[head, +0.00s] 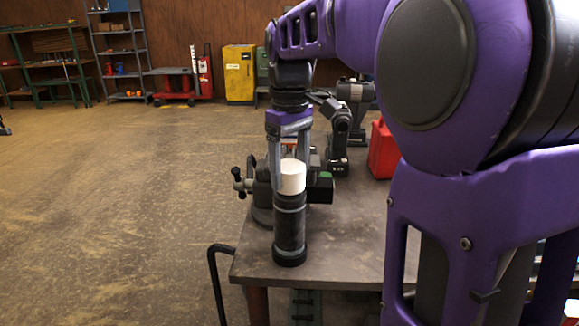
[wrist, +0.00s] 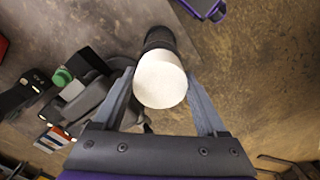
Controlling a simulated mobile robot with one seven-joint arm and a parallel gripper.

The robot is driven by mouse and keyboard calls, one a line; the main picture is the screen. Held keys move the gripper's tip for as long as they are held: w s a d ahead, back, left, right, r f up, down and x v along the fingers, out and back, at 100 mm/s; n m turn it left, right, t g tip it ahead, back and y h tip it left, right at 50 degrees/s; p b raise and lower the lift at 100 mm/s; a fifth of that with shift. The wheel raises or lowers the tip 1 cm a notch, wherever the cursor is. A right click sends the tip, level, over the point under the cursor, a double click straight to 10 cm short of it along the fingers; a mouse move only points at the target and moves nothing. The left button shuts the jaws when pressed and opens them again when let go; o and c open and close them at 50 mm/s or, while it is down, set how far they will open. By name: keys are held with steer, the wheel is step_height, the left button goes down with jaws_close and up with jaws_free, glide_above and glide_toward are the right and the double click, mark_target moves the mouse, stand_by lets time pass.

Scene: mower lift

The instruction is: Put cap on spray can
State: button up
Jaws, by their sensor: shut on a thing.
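The spray can (head: 290,226) is dark and stands upright near the front left corner of the workbench. A white cap (head: 292,177) is at its top in the head view, in line with the can. My gripper (head: 290,182) points down and is shut on the cap, one finger on each side. In the wrist view the white cap (wrist: 161,80) sits between the two fingertips, with the dark can (wrist: 160,40) beyond it. I cannot tell whether the cap touches the can or is fully seated, because the cap hides the can's top.
The workbench (head: 345,245) has a grey vise-like tool (head: 262,205) just behind the can, a dark machine (head: 338,140) farther back and a red container (head: 383,150) at right. A bent black handle (head: 217,275) rises beside the bench's front left. Open floor (head: 120,200) lies left.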

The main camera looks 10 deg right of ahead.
mark_target(290, 166)
steer(key=shift+f+b, duration=0.4)
steer(key=shift+f, duration=0.2)
stand_by(0.3)
steer(key=o, duration=1)
steer(key=shift+o, duration=0.2)
step_height(290, 166, up, 6)
steer(key=p, duration=0.5)
steer(key=shift+p, duration=0.35)
steer(key=shift+r+p, duration=0.7)
steer(key=shift+r, duration=1.8)
steer(key=shift+f, duration=0.1)
